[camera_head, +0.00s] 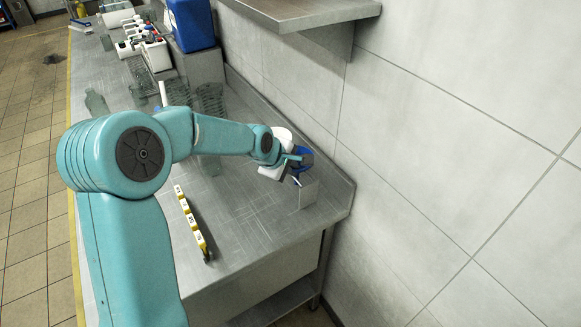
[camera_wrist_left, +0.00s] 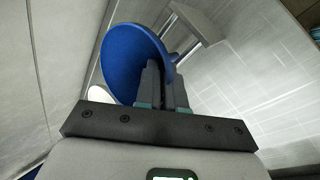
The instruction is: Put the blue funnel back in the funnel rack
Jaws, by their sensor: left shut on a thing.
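My left gripper (camera_head: 297,159) is shut on the blue funnel (camera_head: 304,151) at the far right of the steel bench. In the left wrist view my left gripper (camera_wrist_left: 166,82) pinches the edge of the blue funnel (camera_wrist_left: 128,60), whose wide bowl is tilted and leans left of the fingers. A small grey metal stand (camera_head: 309,195), which looks like the funnel rack, is just below the gripper near the bench end. It also shows in the left wrist view (camera_wrist_left: 196,28), beyond the funnel and apart from its bowl. The funnel's stem is mostly hidden. My right gripper is not in view.
The steel bench (camera_head: 245,215) has a raised back edge along the tiled wall. A yellow strip with white labels (camera_head: 190,222) lies on it. Clear glassware (camera_head: 210,98) and a blue container (camera_head: 192,25) stand farther back. A wall shelf (camera_head: 310,12) hangs above.

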